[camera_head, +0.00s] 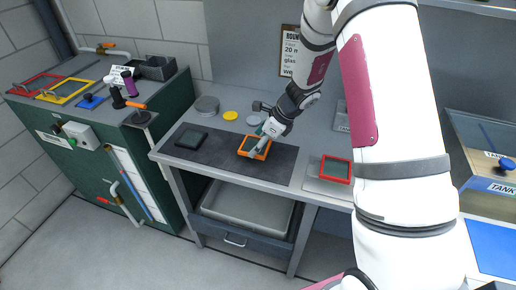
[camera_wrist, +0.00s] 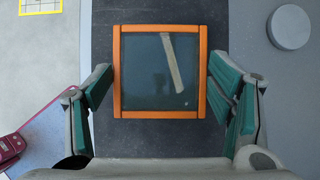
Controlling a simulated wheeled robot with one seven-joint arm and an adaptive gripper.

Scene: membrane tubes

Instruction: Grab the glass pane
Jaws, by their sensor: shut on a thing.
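The glass pane in an orange frame (camera_head: 254,147) is over the dark mat (camera_head: 215,152) on the middle bench. In the wrist view the pane (camera_wrist: 150,75) fills the space between the green finger pads, its glass dark and see-through. My gripper (camera_wrist: 160,78) is shut on the orange frame, one pad against the left side and one against the right. A pale tan strip shows across the glass; I cannot tell if it is a reflection. In the head view my gripper (camera_head: 262,141) partly covers the frame. I cannot tell whether the pane touches the mat.
A dark square piece (camera_head: 191,138) lies on the mat's left part. A red-framed pane (camera_head: 336,169) sits to the right. A grey round container (camera_head: 206,105) and yellow disc (camera_head: 230,115) stand behind. A tank (camera_head: 490,160) is at far right, a green cabinet (camera_head: 110,150) at left.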

